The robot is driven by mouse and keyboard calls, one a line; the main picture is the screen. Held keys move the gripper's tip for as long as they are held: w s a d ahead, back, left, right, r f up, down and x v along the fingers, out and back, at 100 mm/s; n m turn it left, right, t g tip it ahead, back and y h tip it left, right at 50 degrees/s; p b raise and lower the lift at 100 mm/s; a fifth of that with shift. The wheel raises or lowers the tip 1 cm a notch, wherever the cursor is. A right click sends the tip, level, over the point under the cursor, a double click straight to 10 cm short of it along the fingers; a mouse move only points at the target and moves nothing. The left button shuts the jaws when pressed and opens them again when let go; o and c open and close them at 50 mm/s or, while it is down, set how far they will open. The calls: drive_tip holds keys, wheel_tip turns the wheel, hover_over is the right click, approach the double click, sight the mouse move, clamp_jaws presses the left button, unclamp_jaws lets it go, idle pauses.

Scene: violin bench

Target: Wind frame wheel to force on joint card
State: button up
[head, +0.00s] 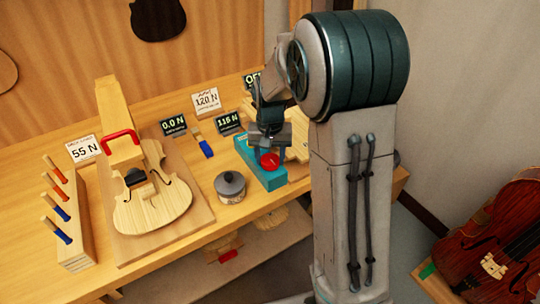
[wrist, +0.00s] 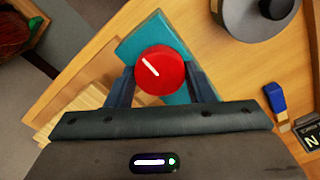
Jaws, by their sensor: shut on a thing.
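The red wheel (head: 270,161) sits on the teal frame (head: 247,156), on the bench at centre right. In the wrist view, the wheel (wrist: 160,70) shows a white line slanting from upper left to lower right. My gripper (wrist: 158,82) is shut on the wheel, one finger on each side; in the head view, my gripper (head: 268,143) comes down on it from above. A card (head: 207,101) behind appears to read 120 N; its small heading is hard to read. The display (head: 228,123) in front of it appears to read 115 N.
Another card (head: 83,149) reads 55 N and another display (head: 173,125) 0.0 N. A violin body (head: 155,205) lies on a board at left, beside a tool rack (head: 67,225). A lidded grey pot (head: 230,187) stands close left of the frame, a blue-ended brush (head: 205,147) behind.

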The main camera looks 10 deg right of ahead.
sight(270, 159)
drive_tip(key=o, duration=1)
drive_tip(key=shift+r, duration=0.1)
wheel_tip(270, 159, up, 14)
drive_tip(key=shift+f, duration=0.1)
drive_tip(key=shift+s, duration=0.1)
idle(0.7)
drive_tip(key=s+f+n+t, duration=0.1)
drive_tip(key=s, duration=0.6)
drive_tip(key=s+f+n+t, duration=0.1)
drive_tip(key=s, duration=0.6)
drive_tip(key=s+f+t, duration=0.1)
drive_tip(key=s+f, duration=0.1)
drive_tip(key=s, duration=0.5)
drive_tip(key=shift+d+n, duration=0.35)
drive_tip(key=shift+n, duration=0.05)
